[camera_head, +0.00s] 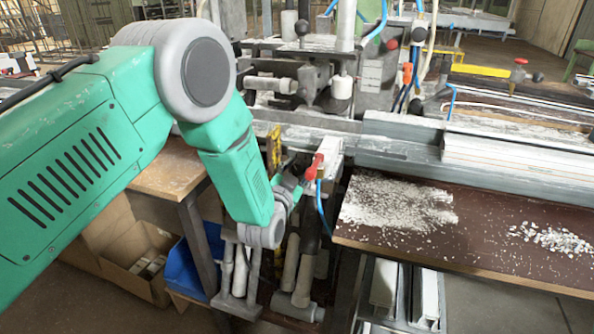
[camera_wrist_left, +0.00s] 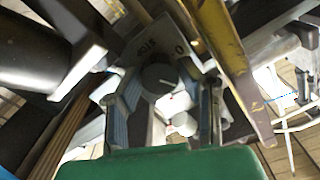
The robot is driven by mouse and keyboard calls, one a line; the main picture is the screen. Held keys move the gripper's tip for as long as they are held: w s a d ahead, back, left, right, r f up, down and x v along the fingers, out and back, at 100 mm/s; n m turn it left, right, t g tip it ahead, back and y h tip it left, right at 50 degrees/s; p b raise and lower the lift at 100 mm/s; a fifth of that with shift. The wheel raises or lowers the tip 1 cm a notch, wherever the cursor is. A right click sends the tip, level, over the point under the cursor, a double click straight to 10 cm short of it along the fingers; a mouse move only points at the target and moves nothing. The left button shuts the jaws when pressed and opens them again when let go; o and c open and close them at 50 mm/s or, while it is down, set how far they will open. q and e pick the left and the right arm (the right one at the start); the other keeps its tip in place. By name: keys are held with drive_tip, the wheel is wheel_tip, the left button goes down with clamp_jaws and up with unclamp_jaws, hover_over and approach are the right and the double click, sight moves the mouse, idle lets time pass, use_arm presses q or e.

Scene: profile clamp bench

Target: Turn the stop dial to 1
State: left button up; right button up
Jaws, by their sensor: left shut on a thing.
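The stop dial (camera_wrist_left: 158,79) is a dark grey round knob with a pale pointer mark, seen in the left wrist view. It sits below a light label plate (camera_wrist_left: 192,28) with dark lettering, of which a 0 reads clearly; I cannot make out a 1. My left gripper (camera_wrist_left: 162,86) has a finger on each side of the dial and is shut on it. In the head view my left gripper (camera_head: 292,184) reaches the front of the bench, and the dial is hidden behind my wrist and fingers. My right gripper is not in view.
A red handle (camera_head: 314,166) and a blue hose (camera_head: 320,208) are close to the right of my left gripper. A brown worktop (camera_head: 480,255) with white chips lies to the right. A blue bin (camera_head: 182,268) and a cardboard box (camera_head: 120,268) stand below.

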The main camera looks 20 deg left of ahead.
use_arm(q)
drive_tip(key=shift+w+r, duration=0.1)
drive_tip(key=o, duration=1.1)
drive_tip(key=shift+w+f, duration=0.15)
drive_tip(key=shift+f, duration=0.05)
drive_tip(key=shift+s+d+r, duration=0.1)
drive_tip(key=shift+s, duration=0.1)
drive_tip(key=s, duration=1.1)
drive_tip(key=shift+s+a, duration=0.2)
drive_tip(key=shift+s, duration=0.1)
